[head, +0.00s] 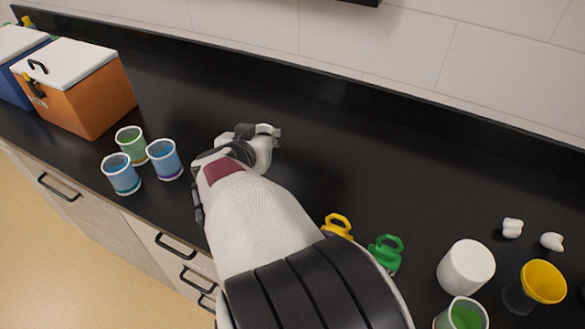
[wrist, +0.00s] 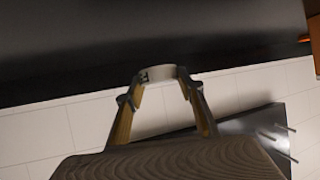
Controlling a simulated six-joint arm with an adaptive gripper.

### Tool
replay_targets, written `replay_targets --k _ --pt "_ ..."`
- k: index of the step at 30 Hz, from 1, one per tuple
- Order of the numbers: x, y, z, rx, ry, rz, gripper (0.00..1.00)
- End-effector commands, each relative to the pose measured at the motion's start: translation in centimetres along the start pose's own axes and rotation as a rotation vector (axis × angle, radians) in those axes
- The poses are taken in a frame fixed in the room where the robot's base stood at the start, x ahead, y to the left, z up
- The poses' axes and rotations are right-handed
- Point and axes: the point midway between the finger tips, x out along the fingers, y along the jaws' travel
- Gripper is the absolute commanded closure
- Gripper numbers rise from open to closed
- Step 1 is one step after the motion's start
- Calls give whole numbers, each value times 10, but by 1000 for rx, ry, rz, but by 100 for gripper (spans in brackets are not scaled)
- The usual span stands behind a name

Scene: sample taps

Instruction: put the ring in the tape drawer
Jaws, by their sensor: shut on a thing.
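My gripper (head: 264,138) is over the middle of the black counter, with its jaws pointing away. In the wrist view my gripper (wrist: 161,85) has its two fingers apart, with a pale grey band between the tips. This band appears to be the ring (wrist: 162,73), seen edge-on with a small dark mark; it is held clear of the counter. In the head view I cannot separate the ring from the fingers. Drawer fronts below the counter carry black handles: an upper one (head: 176,247) and a lower one (head: 196,281). These drawers look shut; no label shows which is the tape drawer.
Three cups with coloured contents (head: 122,175) stand left of my gripper. An orange cooler (head: 88,100) with a white lid is behind them. Yellow (head: 337,225) and green (head: 386,252) tap-like pieces, a white cylinder (head: 466,267) and a yellow funnel (head: 543,281) are at right.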

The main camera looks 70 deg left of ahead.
Motion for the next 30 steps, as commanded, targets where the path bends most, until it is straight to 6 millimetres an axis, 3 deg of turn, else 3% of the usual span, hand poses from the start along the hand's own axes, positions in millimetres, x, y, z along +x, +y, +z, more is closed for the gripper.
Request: replay_targets --k 15,30 --pt "26 0 48 -2 -2 1 75" --pt "30 0 55 -1 -1 1 75"
